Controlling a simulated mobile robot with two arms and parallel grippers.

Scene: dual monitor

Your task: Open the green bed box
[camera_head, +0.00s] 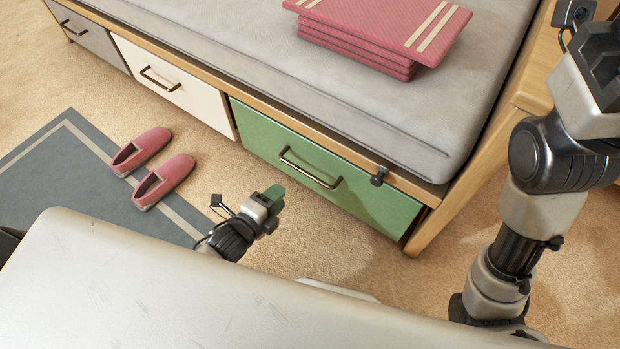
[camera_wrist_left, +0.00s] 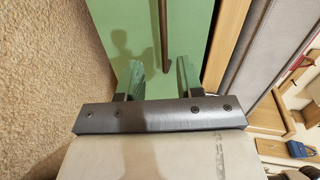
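The green bed box (camera_head: 325,170) is a drawer under the bed and sits flush in the frame. Its bar handle (camera_head: 310,168) is on the front face. My left gripper (camera_head: 273,197) is in front of the drawer, lower left of the handle and apart from it. In the left wrist view the two fingers (camera_wrist_left: 161,80) are spread with nothing between them. There the green front (camera_wrist_left: 112,25) fills the view ahead, and the dark handle (camera_wrist_left: 164,35) lies beyond the fingers, in line with the gap. My right gripper is not in view.
The bed (camera_head: 290,60) holds a pink folded stack (camera_head: 385,30). A white drawer (camera_head: 185,90) and a grey drawer (camera_head: 85,32) are at left. Pink slippers (camera_head: 150,165) lie by a grey rug (camera_head: 60,180). Carpet before the drawer is clear.

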